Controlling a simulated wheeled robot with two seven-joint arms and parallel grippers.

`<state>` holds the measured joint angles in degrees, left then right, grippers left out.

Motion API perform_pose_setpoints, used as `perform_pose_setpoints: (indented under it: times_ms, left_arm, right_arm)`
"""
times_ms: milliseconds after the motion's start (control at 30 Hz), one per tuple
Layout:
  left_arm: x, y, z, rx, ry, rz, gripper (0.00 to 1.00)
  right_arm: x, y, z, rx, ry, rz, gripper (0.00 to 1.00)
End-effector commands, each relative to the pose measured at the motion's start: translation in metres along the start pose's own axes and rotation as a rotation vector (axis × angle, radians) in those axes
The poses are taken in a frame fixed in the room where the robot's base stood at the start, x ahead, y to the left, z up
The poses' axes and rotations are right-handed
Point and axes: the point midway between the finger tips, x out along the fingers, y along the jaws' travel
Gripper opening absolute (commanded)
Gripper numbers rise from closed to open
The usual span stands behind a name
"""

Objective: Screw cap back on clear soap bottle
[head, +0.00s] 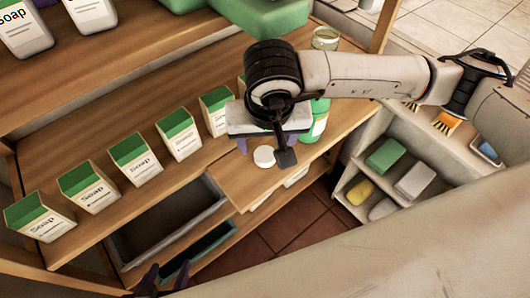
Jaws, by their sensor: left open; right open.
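My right gripper (268,147) is open, pointing down over the right end of the wooden shelf. A small round white cap (264,156) shows just below it, between its fingers in the picture; I cannot tell if they touch it. A green-tinted bottle with a pale label (319,122) stands just right of this gripper, partly hidden by my arm. A clear, open-looking bottle top (325,38) shows above the arm; I cannot tell whether both parts are one bottle. My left gripper (166,281) is open and empty at the bottom edge, mostly out of frame.
Several green-and-white soap cartons (135,158) line the wooden shelf (100,155) to the left. White soap bottles (92,13) and green containers (265,14) stand on the upper level. An open drawer (165,228) lies below. A side shelf with soap bars (387,155) stands right.

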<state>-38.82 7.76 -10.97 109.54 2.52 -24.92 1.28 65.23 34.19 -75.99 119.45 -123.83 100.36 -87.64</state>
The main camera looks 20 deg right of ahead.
Motion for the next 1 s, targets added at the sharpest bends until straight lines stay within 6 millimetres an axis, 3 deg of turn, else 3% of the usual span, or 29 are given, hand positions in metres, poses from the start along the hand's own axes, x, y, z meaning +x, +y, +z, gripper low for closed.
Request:
perform_pose_setpoints:
  times_ms: [367,767,1000]
  left_arm:
    - [-0.004,0.001,0.003,-0.002,-0.01,0.0,0.56]
    - [-0.004,0.001,0.005,-0.002,-0.015,0.0,0.56]
    - [-0.004,0.001,0.005,-0.002,-0.016,0.0,0.56]
  right_arm:
    - [0.047,0.0,0.001,0.0,-0.003,0.002,0.6]
    - [0.051,0.0,0.0,0.0,-0.001,0.001,0.6]
    - [0.051,0.0,0.0,0.0,-0.001,0.001,0.2]
